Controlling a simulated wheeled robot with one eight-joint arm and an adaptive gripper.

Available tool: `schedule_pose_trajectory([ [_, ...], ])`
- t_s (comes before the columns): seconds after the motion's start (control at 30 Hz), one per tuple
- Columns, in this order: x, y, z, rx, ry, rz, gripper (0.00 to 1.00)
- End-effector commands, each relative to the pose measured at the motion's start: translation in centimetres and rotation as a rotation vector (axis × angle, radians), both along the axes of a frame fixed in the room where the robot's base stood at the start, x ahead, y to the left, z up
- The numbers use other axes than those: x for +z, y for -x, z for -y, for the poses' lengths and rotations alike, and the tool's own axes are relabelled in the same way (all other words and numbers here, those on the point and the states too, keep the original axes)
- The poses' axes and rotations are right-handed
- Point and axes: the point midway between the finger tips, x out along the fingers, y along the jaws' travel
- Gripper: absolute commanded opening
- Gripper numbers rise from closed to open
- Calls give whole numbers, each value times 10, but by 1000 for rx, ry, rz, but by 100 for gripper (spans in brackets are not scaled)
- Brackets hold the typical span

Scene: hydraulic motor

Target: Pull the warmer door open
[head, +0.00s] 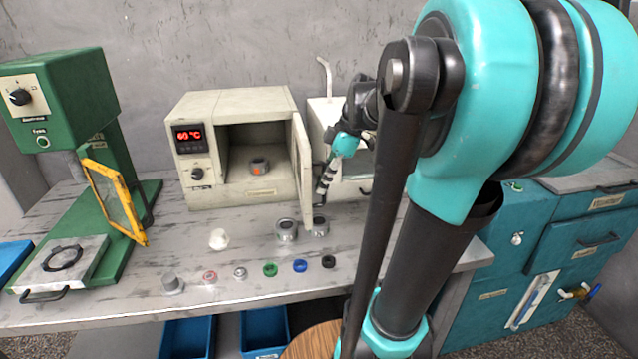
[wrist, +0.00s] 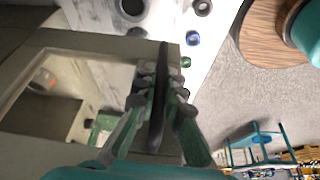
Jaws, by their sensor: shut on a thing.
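The warmer (head: 238,100) is a cream box on the bench with a red "60 °C" display. Its door (head: 304,170) stands swung out towards the front on the right side, seen nearly edge-on, so the chamber is open to view. Inside sits a grey ring-like part with an orange centre (head: 259,166); it also shows in the wrist view (wrist: 42,80). My gripper (head: 322,190) is at the door's right, outer side. In the wrist view my gripper (wrist: 158,110) is shut on the dark bar handle (wrist: 162,65), one finger on each side.
A second cream box (head: 350,188) stands close to the right of the door and my gripper. Metal cylinders (head: 286,230) and several small coloured rings (head: 300,266) lie on the bench before the warmer. A green press (head: 60,100) stands at left.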

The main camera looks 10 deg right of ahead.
Motion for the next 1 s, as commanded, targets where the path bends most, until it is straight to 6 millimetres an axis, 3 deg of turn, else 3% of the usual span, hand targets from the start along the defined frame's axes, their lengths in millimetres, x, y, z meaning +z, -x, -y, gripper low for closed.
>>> schedule_pose_trajectory([
  [0.27,0,0,0,0,1,-1,0],
  [0.3,0,0,0,0,1,-1,11],
  [0.47,0,0,0,0,1,-1,30],
  [0.8,2,0,1,0,1,0,31],
  [1.0,23,2,10,-1,1,-1,31],
])
